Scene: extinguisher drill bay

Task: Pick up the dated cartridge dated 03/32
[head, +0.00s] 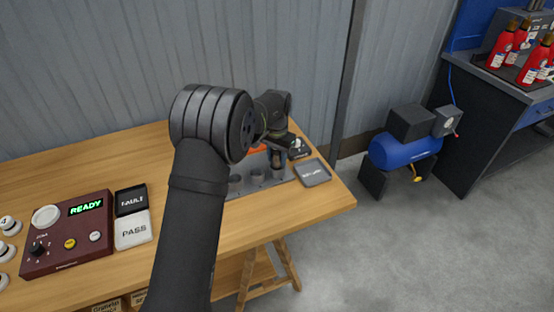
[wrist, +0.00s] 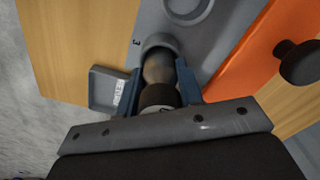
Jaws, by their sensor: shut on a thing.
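My gripper (wrist: 160,70) is shut on a dark cylindrical cartridge (wrist: 158,96) with a pale band, its two blue fingers on either side. The cartridge's far end is at a round socket of the grey rack (wrist: 205,48), beside a printed 3. I cannot tell whether it is still seated or just clear. No date on it can be read. In the head view my gripper (head: 280,152) is over the right end of the rack, with the cartridge (head: 278,161) partly visible below it. Two other rack sockets show to its left, partly behind my arm.
A small grey labelled tray (head: 313,173) lies right of the rack, near the table's right edge. An orange block with a black knob (wrist: 298,62) is beside the rack. A maroon READY panel (head: 70,240) and the FAULT (head: 131,200) and PASS (head: 133,231) trays are at left.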

